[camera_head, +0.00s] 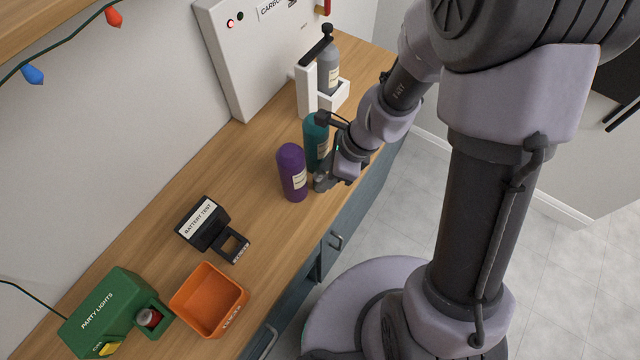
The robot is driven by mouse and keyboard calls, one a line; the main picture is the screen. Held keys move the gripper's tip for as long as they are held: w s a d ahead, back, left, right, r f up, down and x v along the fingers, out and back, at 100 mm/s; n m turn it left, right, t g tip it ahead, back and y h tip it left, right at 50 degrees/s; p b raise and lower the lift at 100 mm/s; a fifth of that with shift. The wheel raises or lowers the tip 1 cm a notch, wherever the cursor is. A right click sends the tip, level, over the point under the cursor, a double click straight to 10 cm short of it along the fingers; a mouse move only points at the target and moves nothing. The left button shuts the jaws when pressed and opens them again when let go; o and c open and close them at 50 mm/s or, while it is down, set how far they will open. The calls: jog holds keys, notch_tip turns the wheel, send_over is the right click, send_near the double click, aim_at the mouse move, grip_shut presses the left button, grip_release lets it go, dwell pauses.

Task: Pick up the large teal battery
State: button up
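The one large teal thing in view is an upright teal cylinder (313,143) with a pale label. It stands on the wooden counter and looks more like a gas canister than a battery. My gripper (322,184) is low over the counter, at the front of the teal cylinder and just right of a purple cylinder (292,172). It overlaps the teal cylinder's lower part in the picture. My wrist hides part of the cylinder's right side. The fingers are small and partly hidden, so I cannot tell whether they are open or touch the cylinder.
A grey cylinder (328,72) stands in a white holder on the white wall machine (262,50). A black battery tester (204,222), an orange bin (207,331) and a green party-lights box (105,312) stand at the left. Counter (250,190) left of the purple cylinder is bare.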

jog(key=shift+x, duration=1.2)
jog(key=shift+r, duration=0.15)
grip_shut()
